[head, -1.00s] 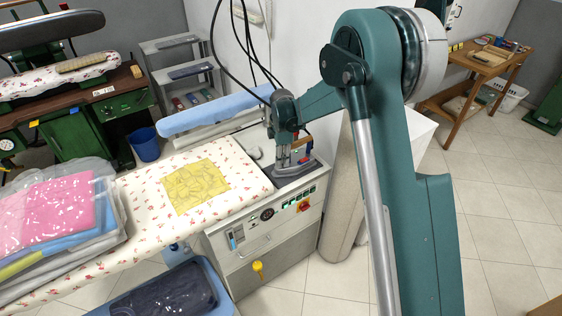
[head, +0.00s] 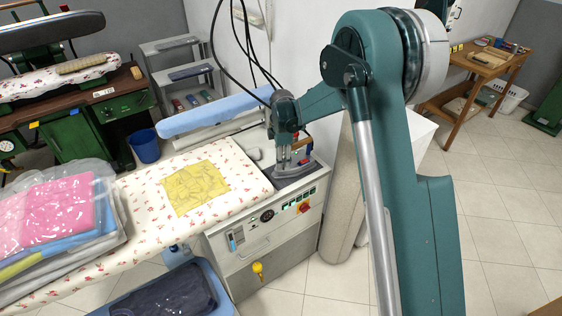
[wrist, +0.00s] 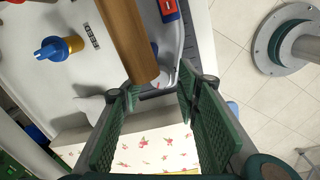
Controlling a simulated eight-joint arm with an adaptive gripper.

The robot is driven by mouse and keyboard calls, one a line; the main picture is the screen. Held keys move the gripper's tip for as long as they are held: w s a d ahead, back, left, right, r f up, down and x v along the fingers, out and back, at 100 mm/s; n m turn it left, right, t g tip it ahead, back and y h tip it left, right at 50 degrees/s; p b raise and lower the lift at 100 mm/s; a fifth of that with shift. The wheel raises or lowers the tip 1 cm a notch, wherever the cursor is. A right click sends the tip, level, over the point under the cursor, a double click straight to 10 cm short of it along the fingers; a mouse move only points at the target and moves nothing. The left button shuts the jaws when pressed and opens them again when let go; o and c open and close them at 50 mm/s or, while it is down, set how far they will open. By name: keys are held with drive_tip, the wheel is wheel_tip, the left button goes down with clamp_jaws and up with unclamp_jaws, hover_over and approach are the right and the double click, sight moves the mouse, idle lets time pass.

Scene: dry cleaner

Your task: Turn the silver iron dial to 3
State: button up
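The silver iron (head: 296,173) rests at the right end of the ironing station, partly hidden by my gripper (head: 287,156). Its brown wooden handle (wrist: 128,40) fills the upper middle of the wrist view, just beyond my fingertips. The grey iron body (wrist: 174,45) shows right of the handle, with a red and blue part (wrist: 168,10) on top. My gripper (wrist: 155,92) is open, with its two green ribbed pads well apart and nothing between them. I cannot make out the iron's dial or its numbers clearly.
A blue knob on a yellow collar (wrist: 58,48) stands on the white surface beside the handle. The floral ironing board (head: 145,200) carries a yellow cloth (head: 196,187). A control panel with a red switch (head: 304,207) is below the iron. Black cables (head: 238,60) hang behind.

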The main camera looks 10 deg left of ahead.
wheel_tip(320, 180, up, 12)
drive_tip(key=shift+s, duration=0.25)
idle(0.4)
drive_tip(key=shift+d+f, duration=0.1)
drive_tip(key=shift+f, duration=0.1)
drive_tip(key=shift+w+f+n+g+p, duration=0.2)
drive_tip(key=shift+f+n+p, duration=0.5)
drive_tip(key=shift+f, duration=0.4)
drive_tip(key=shift+w+f+n+g+p, duration=0.15)
drive_tip(key=shift+f+n+p, duration=0.35)
drive_tip(key=shift+f+p, duration=0.5)
drive_tip(key=shift+f, duration=0.15)
drive_tip(key=shift+f, duration=0.15)
drive_tip(key=shift+f, duration=3.8)
drive_tip(key=c, duration=0.9)
